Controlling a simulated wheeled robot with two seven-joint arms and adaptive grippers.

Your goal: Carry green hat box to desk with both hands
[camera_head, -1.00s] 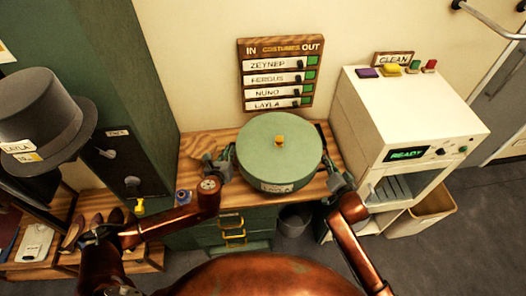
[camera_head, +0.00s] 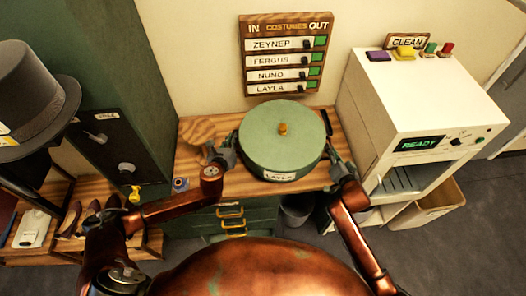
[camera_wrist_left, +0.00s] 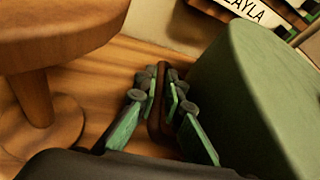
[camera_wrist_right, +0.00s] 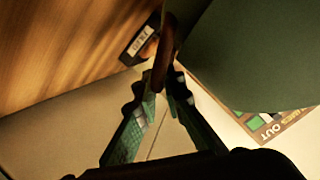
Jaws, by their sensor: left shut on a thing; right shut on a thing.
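The green hat box (camera_head: 282,140) is round, with a knob on its lid and a LAYLA label on its front. It is level over the wooden desk (camera_head: 222,182); I cannot tell whether its base touches the top. My left gripper (camera_head: 227,152) is shut on a brown handle (camera_wrist_left: 155,112) on the box's left side. My right gripper (camera_head: 340,170) is shut on the opposite handle (camera_wrist_right: 164,55). The box's green side also fills the right of the left wrist view (camera_wrist_left: 250,90) and the upper right of the right wrist view (camera_wrist_right: 255,50).
A wooden stand (camera_head: 198,130) is on the desk, left of the box. A white machine (camera_head: 425,100) reading READY stands at the right. A costume board (camera_head: 287,55) hangs behind. A tall green cabinet (camera_head: 110,80) and a grey top hat (camera_head: 28,100) are at the left.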

